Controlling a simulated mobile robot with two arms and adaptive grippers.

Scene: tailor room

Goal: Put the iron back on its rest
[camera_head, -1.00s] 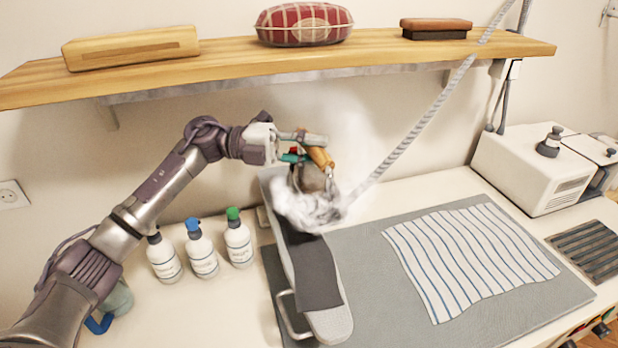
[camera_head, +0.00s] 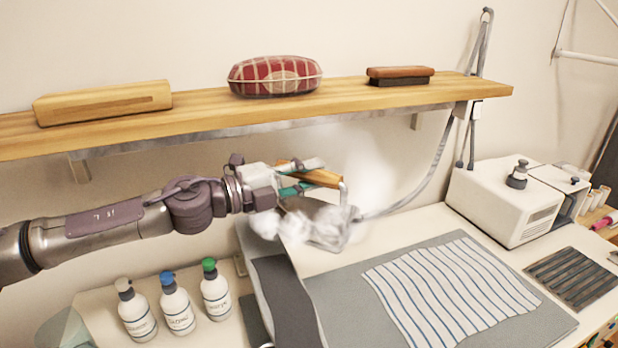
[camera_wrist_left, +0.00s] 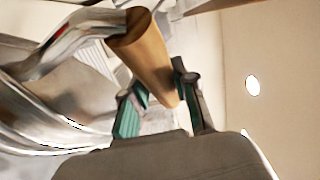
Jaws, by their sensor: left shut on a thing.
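The iron (camera_head: 328,226) is a silver-grey body with a wooden handle (camera_head: 320,178) and a hose, partly veiled by white steam. My left gripper (camera_head: 303,178) is shut on the handle and holds the iron in the air, just right of the narrow board's far end. In the left wrist view the wooden handle (camera_wrist_left: 148,55) sits between the green-padded fingers (camera_wrist_left: 158,100), with the metal body at left. A dark ribbed pad (camera_head: 575,278), which looks like the iron's rest, lies bare on the table at right. My right gripper is not in view.
A narrow board with a dark cloth (camera_head: 287,300) stands below the iron. Three bottles (camera_head: 176,304) stand left of it. A striped cloth (camera_head: 450,295) lies on the grey mat (camera_head: 375,325). A white boxy unit (camera_head: 500,205) stands behind the pad. A shelf (camera_head: 210,115) hangs above.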

